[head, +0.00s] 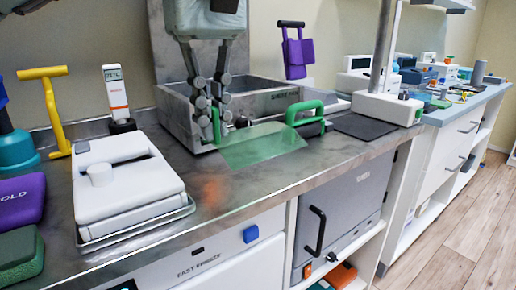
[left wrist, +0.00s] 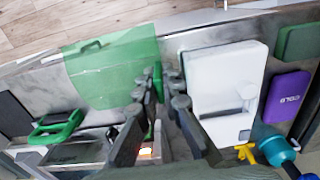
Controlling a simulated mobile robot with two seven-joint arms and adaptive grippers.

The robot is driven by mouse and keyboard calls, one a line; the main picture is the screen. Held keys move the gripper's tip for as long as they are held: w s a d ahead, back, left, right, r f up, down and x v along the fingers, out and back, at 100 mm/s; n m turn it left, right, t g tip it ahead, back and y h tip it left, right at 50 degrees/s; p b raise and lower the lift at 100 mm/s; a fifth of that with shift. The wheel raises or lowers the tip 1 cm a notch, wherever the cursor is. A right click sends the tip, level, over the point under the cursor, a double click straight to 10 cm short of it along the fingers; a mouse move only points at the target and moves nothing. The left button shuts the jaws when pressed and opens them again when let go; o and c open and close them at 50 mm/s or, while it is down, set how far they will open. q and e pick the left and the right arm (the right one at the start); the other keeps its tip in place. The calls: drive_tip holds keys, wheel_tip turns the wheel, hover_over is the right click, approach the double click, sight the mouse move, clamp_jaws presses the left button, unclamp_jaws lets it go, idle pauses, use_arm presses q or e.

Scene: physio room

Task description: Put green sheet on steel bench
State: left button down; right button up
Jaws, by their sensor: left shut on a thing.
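The green sheet (head: 262,147) is thin and see-through, and shows flat over the steel bench (head: 240,189) in front of the metal basin. It also shows in the left wrist view (left wrist: 110,72), reaching toward the bench's front edge. My left gripper (head: 216,130) points down at the sheet's left end, shut on a green part of it. In the left wrist view the fingers (left wrist: 165,80) stand beside the sheet's edge. I cannot tell whether the sheet rests on the bench or hangs just above it. My right gripper is not in view.
A white lidded box (head: 125,179) on a metal tray stands left. The metal basin (head: 262,103), a green handle (head: 304,108) and a dark mat (head: 363,127) are behind and right of the sheet. The bench front between box and sheet is clear.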

use_arm(q)
drive_tip(key=w+f, duration=0.2)
drive_tip(key=w, duration=0.1)
drive_tip(key=w+f, duration=0.2)
drive_tip(key=w, duration=0.1)
drive_tip(key=w+d+f, duration=0.1)
drive_tip(key=w, duration=0.2)
drive_tip(key=shift+w+f+p, duration=0.25)
drive_tip(key=shift+f+p, duration=0.15)
drive_tip(key=shift+w+f, duration=0.15)
drive_tip(key=shift+w, duration=0.05)
wheel_tip(320, 180, down, 4)
drive_tip(key=shift+r, duration=0.1)
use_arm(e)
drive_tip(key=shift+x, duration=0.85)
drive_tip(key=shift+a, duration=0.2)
use_arm(q)
drive_tip(key=shift+f, duration=0.35)
drive_tip(key=c, duration=2.1)
unclamp_jaws()
drive_tip(key=o, duration=0.4)
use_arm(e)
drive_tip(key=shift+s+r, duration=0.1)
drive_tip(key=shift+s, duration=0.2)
